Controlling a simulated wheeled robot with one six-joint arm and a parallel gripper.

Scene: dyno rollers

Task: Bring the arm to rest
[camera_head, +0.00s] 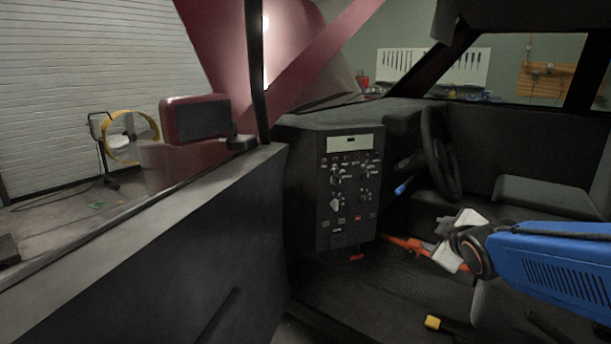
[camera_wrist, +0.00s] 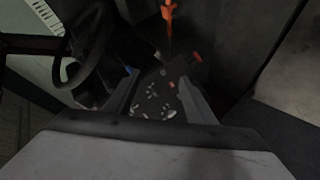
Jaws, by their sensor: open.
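My blue arm (camera_head: 555,262) reaches in from the right in the head view, inside a car cabin. My gripper (camera_head: 446,238) is at its end, right of the control panel and low in front of the seat area. In the wrist view my gripper (camera_wrist: 160,88) is open, its two dark fingers apart with nothing held between them. The black control panel (camera_head: 345,190) has knobs and switches. Its knobs also show beyond and between the fingers in the wrist view (camera_wrist: 155,100). An orange-red handle (camera_head: 400,242) lies just left of the gripper; I cannot tell whether they touch.
A steering wheel (camera_head: 436,150) stands above and behind the gripper, with a blue-tipped lever (camera_head: 403,186) nearby. The door (camera_head: 150,265) fills the lower left. A yellow-ended piece (camera_head: 432,322) is on the floor. Outside are a mirror (camera_head: 195,118) and yellow fan (camera_head: 131,137).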

